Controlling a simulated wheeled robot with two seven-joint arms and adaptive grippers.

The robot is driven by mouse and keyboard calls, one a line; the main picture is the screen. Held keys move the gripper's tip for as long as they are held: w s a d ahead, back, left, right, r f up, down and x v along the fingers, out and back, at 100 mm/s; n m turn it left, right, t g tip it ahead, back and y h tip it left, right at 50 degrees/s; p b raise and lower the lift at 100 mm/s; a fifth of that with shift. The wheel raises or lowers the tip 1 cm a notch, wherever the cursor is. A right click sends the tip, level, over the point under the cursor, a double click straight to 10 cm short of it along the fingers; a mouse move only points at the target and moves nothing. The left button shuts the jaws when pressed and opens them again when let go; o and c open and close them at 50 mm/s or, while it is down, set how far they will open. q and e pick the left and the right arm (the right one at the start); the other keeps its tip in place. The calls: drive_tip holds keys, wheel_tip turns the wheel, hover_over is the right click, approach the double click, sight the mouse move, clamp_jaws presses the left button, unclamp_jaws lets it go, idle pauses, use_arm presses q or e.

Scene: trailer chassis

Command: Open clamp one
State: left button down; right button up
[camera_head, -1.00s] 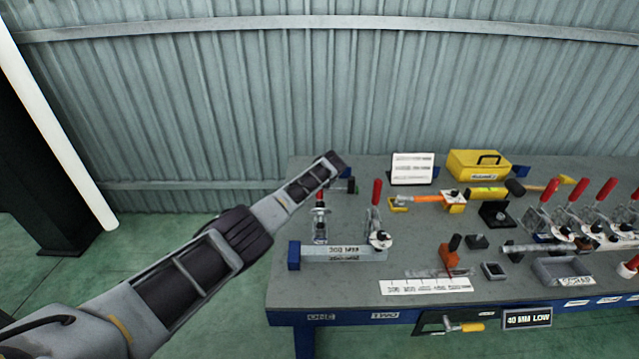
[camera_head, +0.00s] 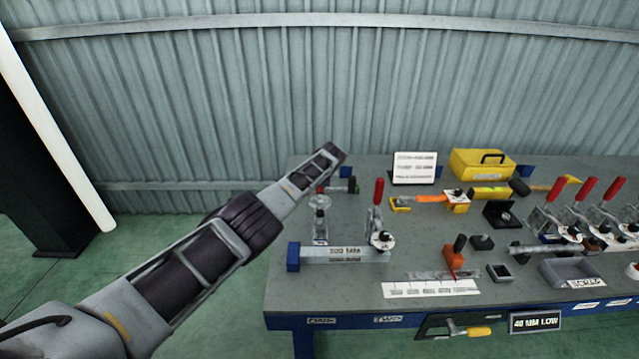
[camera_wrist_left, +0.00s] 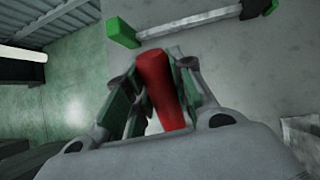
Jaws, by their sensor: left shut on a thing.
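Clamp one (camera_head: 320,222) stands at the left end of the table, behind the left part of the pale measuring bar. In the head view only a small part of its red handle (camera_head: 322,189) shows below my left wrist. My left gripper (camera_wrist_left: 155,80) is shut on this red handle, which lies between the two fingers in the left wrist view. In the head view, my forearm and wrist largely hide the fingers. Clamp two (camera_head: 380,222) stands to the right, with its red handle upright. My right gripper is not in view.
The pale measuring bar (camera_head: 345,252) with a blue end block (camera_head: 293,257) lies in front of the clamps. A white sign (camera_head: 414,168), a yellow toolbox (camera_head: 482,163) and several red-handled clamps stand farther right. The ribbed wall is behind the table.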

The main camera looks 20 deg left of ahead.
use_arm(q)
drive_tip(key=c, duration=1.2)
unclamp_jaws()
drive_tip(key=shift+w+f, duration=0.1)
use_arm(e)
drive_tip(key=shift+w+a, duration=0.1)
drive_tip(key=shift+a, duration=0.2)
use_arm(q)
drive_tip(key=shift+r, duration=0.2)
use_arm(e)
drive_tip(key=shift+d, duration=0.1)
use_arm(q)
drive_tip(key=shift+s+d+r, duration=0.15)
drive_tip(key=shift+s+r, duration=0.05)
drive_tip(key=shift+r, duration=0.05)
drive_tip(key=shift+v, duration=5.5)
wheel_tip(320, 180, up, 9)
drive_tip(key=p, duration=0.9)
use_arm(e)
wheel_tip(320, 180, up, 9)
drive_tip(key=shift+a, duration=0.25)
use_arm(q)
drive_tip(key=shift+r+p, duration=0.55)
drive_tip(key=shift+p, duration=0.05)
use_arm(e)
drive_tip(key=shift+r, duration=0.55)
